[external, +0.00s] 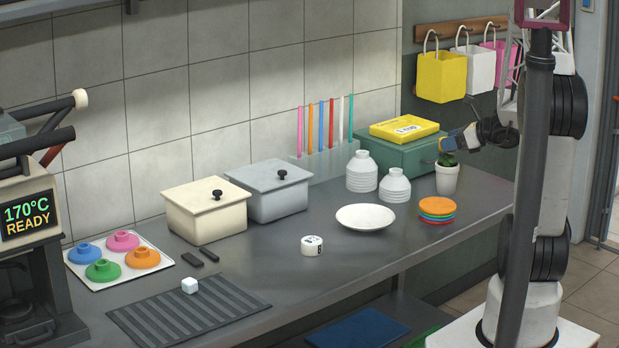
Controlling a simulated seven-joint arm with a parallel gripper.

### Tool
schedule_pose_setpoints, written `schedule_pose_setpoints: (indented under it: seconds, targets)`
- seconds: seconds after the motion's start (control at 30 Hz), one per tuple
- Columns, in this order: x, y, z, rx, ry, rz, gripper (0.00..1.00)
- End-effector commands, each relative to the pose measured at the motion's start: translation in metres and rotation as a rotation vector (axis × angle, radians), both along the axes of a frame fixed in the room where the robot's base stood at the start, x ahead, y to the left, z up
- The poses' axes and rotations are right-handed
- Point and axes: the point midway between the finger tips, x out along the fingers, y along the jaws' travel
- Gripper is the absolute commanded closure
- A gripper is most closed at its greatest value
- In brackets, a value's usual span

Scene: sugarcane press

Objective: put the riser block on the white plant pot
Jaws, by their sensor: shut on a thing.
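The white plant pot (447,180) stands upright near the right end of the counter, with a small green plant in its top. My gripper (449,142) is just above the pot, reaching in from the right. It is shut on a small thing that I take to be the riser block. The block is too small and too mixed with the fingers to make out clearly. I cannot tell whether it touches the plant or the pot.
A green box (402,153) with a yellow package (404,128) stands behind the pot. White ribbed bottles (395,186), a stack of coloured discs (437,209) and a white plate (365,217) are to the left.

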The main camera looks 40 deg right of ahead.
Motion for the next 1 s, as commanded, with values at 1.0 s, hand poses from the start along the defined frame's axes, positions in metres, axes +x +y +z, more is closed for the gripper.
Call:
schedule_pose_setpoints:
  seconds: [1.0]
  targets:
    - [0.0,0.0,-0.043,0.001,0.0,0.0,0.61]
